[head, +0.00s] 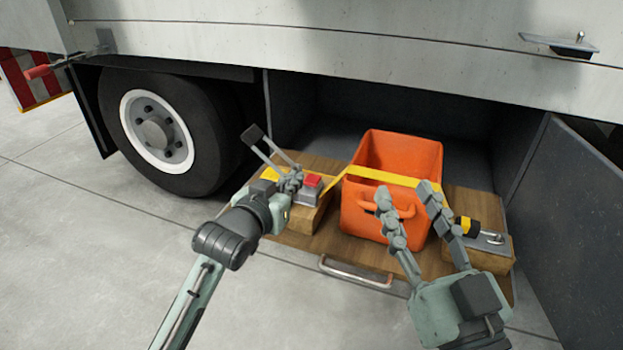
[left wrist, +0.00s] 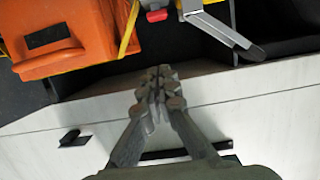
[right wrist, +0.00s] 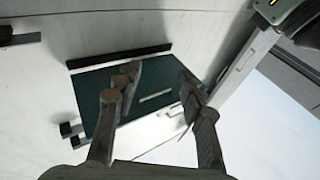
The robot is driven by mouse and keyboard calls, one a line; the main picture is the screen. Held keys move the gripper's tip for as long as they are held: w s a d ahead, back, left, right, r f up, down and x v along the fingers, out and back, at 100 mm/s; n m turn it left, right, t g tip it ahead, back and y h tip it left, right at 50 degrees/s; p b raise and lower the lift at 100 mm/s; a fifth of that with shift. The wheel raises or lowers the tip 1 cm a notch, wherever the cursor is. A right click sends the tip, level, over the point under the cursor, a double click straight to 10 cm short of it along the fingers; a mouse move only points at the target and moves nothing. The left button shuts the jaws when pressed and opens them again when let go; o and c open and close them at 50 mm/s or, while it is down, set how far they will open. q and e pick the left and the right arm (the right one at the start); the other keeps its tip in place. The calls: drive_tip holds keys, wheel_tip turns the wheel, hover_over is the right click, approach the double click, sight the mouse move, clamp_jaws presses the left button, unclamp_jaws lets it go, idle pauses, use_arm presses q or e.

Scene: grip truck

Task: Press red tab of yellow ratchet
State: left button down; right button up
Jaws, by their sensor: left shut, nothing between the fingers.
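The ratchet's red tab (head: 313,180) sits on a grey metal body on a wooden block, left of the orange crate. Its lever (head: 282,152), tipped with a black handle, stands raised and slants up to the left. A yellow strap (head: 380,174) runs from the ratchet across the crate. My left gripper (head: 292,183) is shut and empty, just left of the red tab in the head view. In the left wrist view the red tab (left wrist: 157,15) lies beyond the fingertips (left wrist: 158,82), apart from them in the picture. My right gripper (head: 407,194) is open and empty, in front of the crate.
The orange crate (head: 360,215) stands on a wooden board in the truck's open compartment. A second yellow and black fitting (head: 468,228) sits on a block at right. An open door (head: 580,200) bounds the right side; a wheel (head: 160,130) stands left. Floor at front left is clear.

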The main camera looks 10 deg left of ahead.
use_arm(q)
drive_tip(key=b, duration=0.2)
hover_over(312, 181)
drive_tip(key=s, duration=0.2)
drive_tip(key=f, duration=0.2)
drive_tip(key=shift+w+f, duration=0.2)
drive_tip(key=shift+f, duration=0.1)
drive_tip(key=f, duration=0.2)
drive_tip(key=b, duration=0.1)
drive_tip(key=shift+s+f, duration=0.25)
drive_tip(key=shift+f, duration=0.65)
use_arm(e)
drive_tip(key=s+d+r+t+y, duration=0.1)
drive_tip(key=s+r+t, duration=0.2)
drive_tip(key=r+t, duration=0.2)
drive_tip(key=shift+d+r+t, duration=0.3)
drive_tip(key=shift+d+r, duration=0.1)
drive_tip(key=shift+r, duration=0.4)
drive_tip(key=shift+s, duration=0.1)
